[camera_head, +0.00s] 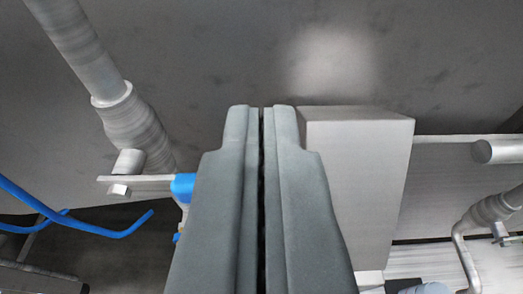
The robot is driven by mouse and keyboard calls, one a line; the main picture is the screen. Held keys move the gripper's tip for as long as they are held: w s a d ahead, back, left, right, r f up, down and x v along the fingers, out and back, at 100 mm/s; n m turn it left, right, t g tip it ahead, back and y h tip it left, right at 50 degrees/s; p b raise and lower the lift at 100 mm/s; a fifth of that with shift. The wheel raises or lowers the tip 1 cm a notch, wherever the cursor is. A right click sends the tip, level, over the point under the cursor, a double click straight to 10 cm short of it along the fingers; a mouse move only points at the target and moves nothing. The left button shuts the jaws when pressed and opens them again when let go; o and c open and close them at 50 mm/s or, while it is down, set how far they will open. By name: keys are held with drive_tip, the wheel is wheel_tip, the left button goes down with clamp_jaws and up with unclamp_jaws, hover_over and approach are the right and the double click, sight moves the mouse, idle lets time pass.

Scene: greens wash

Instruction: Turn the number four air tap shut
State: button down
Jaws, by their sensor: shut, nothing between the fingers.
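My gripper (262,108) points up the middle of the view, its two dark grey fingers shut together with nothing between them. To its left is a tap with a flat metal lever (140,183) and a blue part (183,186) beside the left finger. A thick grey pipe (85,50) runs down to the tap from the upper left. The gripper hides part of the tap; I cannot tell whether it touches it. No number shows, so I cannot tell whether this is tap four.
A pale grey box (360,175) stands right of and partly behind my gripper. Another pipe fitting (490,208) is at the right edge. Blue hoses (75,225) hang at the lower left. A large dark grey surface (200,60) fills the top.

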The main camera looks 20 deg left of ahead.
drive_tip(key=v, duration=0.9)
drive_tip(key=shift+s+a, duration=0.15)
drive_tip(key=shift+a, duration=0.2)
drive_tip(key=s+a+f+m+t+h, duration=0.1)
drive_tip(key=s+a+f, duration=0.3)
drive_tip(key=s+f, duration=0.6)
drive_tip(key=s+a+f+m+t+h, duration=0.1)
drive_tip(key=s+a+f, duration=0.3)
drive_tip(key=s+f, duration=0.6)
drive_tip(key=s+a+f+m+t+h, duration=0.1)
drive_tip(key=s+a+f+h, duration=0.2)
drive_tip(key=s+f, duration=0.7)
wheel_tip(320, 180, down, 3)
drive_tip(key=shift+a+f, duration=0.1)
drive_tip(key=shift+a, duration=0.35)
